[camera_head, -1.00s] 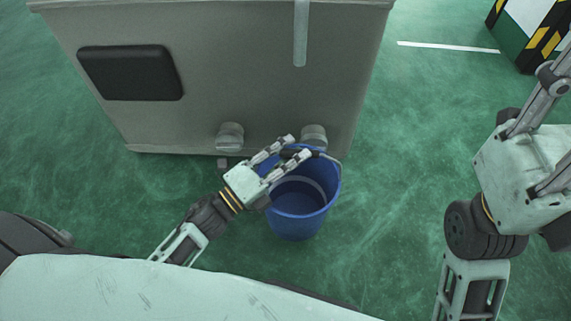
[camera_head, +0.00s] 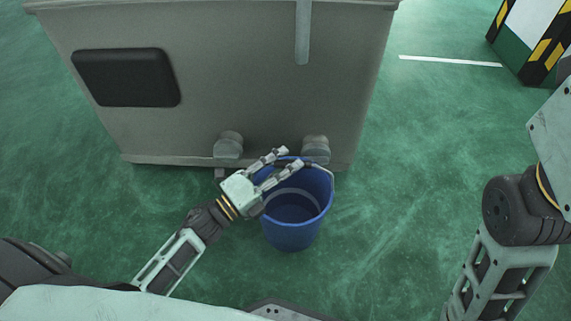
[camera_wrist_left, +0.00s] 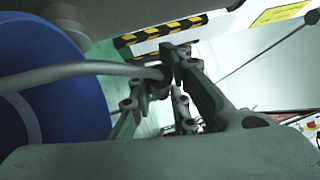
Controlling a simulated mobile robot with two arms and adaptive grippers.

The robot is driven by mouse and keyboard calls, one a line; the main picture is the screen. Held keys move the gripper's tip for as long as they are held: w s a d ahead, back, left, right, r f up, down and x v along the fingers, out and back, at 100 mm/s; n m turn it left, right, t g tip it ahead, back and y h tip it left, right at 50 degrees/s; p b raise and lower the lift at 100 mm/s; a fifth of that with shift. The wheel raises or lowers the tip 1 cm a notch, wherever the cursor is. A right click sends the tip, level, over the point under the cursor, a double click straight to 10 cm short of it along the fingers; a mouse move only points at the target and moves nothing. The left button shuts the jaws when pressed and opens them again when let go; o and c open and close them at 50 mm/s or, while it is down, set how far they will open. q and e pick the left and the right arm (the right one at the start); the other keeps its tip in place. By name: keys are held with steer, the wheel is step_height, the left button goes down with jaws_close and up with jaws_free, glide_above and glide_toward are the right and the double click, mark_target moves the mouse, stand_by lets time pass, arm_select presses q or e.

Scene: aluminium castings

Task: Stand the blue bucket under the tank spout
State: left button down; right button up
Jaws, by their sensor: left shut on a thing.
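The blue bucket (camera_head: 292,233) is upright, its open top facing me, in front of the grey tank (camera_head: 230,70). My left gripper (camera_head: 284,161) is shut on the bucket's handle at the rim's far-left side. In the left wrist view the pale handle (camera_wrist_left: 75,71) runs from the blue bucket (camera_wrist_left: 45,85) into the fingers (camera_wrist_left: 165,75). I cannot tell if the bucket touches the floor. A pale vertical tube (camera_head: 302,35) runs down the tank's face and ends above the bucket's far side. My right gripper is out of view.
Two grey round stubs stick out low on the tank, one on the left (camera_head: 229,146) and one on the right (camera_head: 315,150), just behind the bucket. A striped pillar (camera_head: 535,40) stands at the far right. The green floor (camera_head: 400,180) right of the bucket is clear.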

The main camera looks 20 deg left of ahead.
arm_select(q)
steer(key=c, duration=1.6)
jaws_free()
steer(key=shift+f, duration=0.15)
steer(key=shift+c, duration=0.2)
